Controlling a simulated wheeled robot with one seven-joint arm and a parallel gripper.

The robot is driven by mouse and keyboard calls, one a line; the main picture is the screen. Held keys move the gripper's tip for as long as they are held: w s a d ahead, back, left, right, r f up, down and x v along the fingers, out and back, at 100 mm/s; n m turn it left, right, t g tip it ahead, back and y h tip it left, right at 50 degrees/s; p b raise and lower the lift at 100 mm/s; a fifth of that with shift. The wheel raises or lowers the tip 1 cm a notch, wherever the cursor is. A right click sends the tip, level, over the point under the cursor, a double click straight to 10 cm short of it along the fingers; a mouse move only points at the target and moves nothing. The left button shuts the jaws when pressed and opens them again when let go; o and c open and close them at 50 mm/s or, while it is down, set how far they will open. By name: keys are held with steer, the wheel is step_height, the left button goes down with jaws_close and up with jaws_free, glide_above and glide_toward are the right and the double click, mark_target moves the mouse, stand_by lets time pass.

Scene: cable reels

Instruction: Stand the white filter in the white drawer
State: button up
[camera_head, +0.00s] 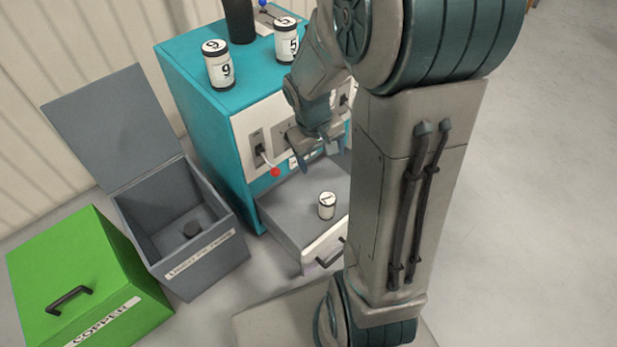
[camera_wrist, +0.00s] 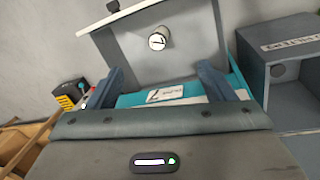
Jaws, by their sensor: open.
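The white drawer (camera_head: 322,246) is pulled out of the teal cabinet (camera_head: 215,135); its grey tray also shows in the wrist view (camera_wrist: 190,62). A white filter (camera_head: 327,206) with a dark rim and a numeral stands upright on the drawer floor, toward the front; it also shows in the wrist view (camera_wrist: 157,41). My gripper (camera_head: 321,158) is above the back of the drawer, near the cabinet face. Its fingers are apart with nothing between them, clear of the filter; the wrist view shows this too (camera_wrist: 160,84). My arm hides the drawer's right side.
White canisters marked 9 (camera_head: 219,66) and 5 (camera_head: 287,42) and a black cylinder (camera_head: 239,20) stand on the cabinet. A red-tipped lever (camera_head: 275,172) sticks out left of my gripper. An open grey bin (camera_head: 205,258) holds a dark object; a green box (camera_head: 85,280) stands beside it.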

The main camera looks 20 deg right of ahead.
steer(key=s+a+r+t+y, duration=0.1)
steer(key=s+a+r+y, duration=0.1)
steer(key=s+a+r, duration=0.5)
steer(key=s+r, duration=0.1)
steer(key=s, duration=0.3)
steer(key=shift+s+a+r+m, duration=0.15)
steer(key=shift+a+m, duration=0.1)
steer(key=shift+m, duration=0.15)
stand_by(0.3)
